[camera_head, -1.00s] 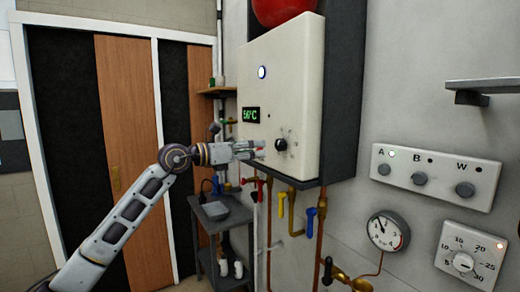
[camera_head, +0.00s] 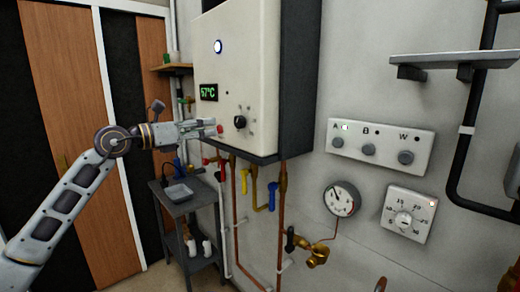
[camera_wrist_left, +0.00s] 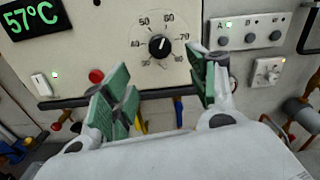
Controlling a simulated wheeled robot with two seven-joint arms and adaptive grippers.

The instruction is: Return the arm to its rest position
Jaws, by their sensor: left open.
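My left arm (camera_head: 62,205) reaches in from the left in the head view. Its gripper (camera_head: 212,130) is in front of the lower part of the white boiler (camera_head: 262,75), just left of the black dial (camera_head: 240,122). In the left wrist view the gripper (camera_wrist_left: 165,95) is open, its green-padded fingers apart with nothing between them. The dial (camera_wrist_left: 159,45) shows beyond the fingers, apart from them, with a scale around it. The green display (camera_head: 208,92) reads 57°C. My right gripper is not in view.
Below the boiler are copper pipes with yellow (camera_head: 253,192) and blue (camera_head: 272,196) valve handles. A grey cart (camera_head: 183,205) stands below the gripper. To the right are the A/B/W panel (camera_head: 382,147), a gauge (camera_head: 341,198), a thermostat (camera_head: 407,214) and a shelf (camera_head: 453,60).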

